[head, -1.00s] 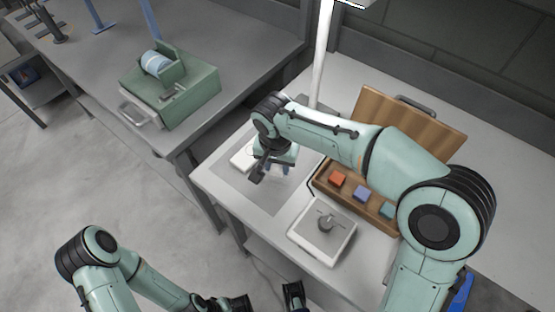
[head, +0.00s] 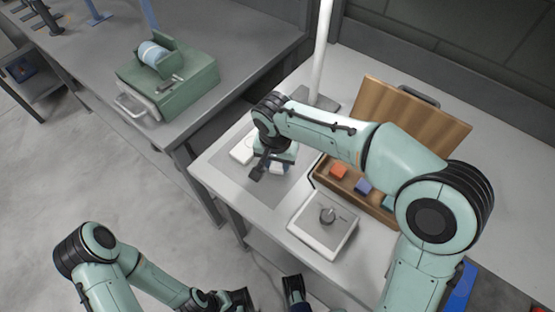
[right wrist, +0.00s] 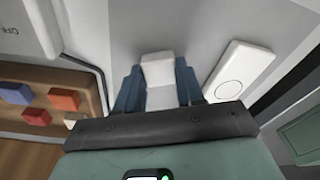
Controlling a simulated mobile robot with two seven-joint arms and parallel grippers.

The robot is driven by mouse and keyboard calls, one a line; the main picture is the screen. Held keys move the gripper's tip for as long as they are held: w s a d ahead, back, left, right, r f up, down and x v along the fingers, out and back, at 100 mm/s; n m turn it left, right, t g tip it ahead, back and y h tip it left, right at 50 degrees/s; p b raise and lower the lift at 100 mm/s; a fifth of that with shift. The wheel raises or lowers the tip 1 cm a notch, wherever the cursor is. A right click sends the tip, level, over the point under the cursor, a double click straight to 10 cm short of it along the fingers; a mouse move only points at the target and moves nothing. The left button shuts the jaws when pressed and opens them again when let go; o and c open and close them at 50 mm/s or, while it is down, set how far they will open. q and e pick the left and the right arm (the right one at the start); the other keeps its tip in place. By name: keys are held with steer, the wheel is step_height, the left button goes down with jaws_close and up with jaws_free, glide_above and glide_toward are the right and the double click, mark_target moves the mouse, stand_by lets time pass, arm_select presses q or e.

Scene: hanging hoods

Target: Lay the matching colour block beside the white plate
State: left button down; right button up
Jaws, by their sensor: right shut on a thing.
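My right gripper (right wrist: 158,90) is shut on a white block (right wrist: 157,68), with a blue finger on each side of it. In the head view the right gripper (head: 275,164) is over the grey mat, partly hidden by its own wrist. I cannot tell whether the block touches the mat. The white plate (right wrist: 240,70), flat with a ring mark, lies to the right of the block in the wrist view, apart from it. It also shows in the head view (head: 241,152). My left gripper (head: 267,297) is at the bottom edge, partly cut off, its fingers apparently apart.
An open wooden case (head: 322,176) holds orange (head: 338,171), blue-violet (head: 362,186) and teal (head: 388,202) blocks. A white device with a knob (head: 323,224) stands in front of it. A white post (head: 320,60) rises behind the mat (head: 240,185). A green machine (head: 168,85) is on the other bench.

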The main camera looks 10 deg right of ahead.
steer(key=shift+f+b, duration=0.45)
steer(key=shift+f, duration=0.2)
steer(key=o, duration=1.1)
steer(key=shift+r, duration=0.2)
steer(key=r+p, duration=0.1)
steer(key=r, duration=0.3)
steer(key=s+r, duration=0.1)
steer(key=r, duration=0.3)
steer(key=r+p, duration=0.1)
steer(key=r, duration=0.4)
steer(key=shift+s+a+p, duration=0.25)
steer(key=shift+a+p, duration=0.1)
steer(key=shift+a, duration=0.05)
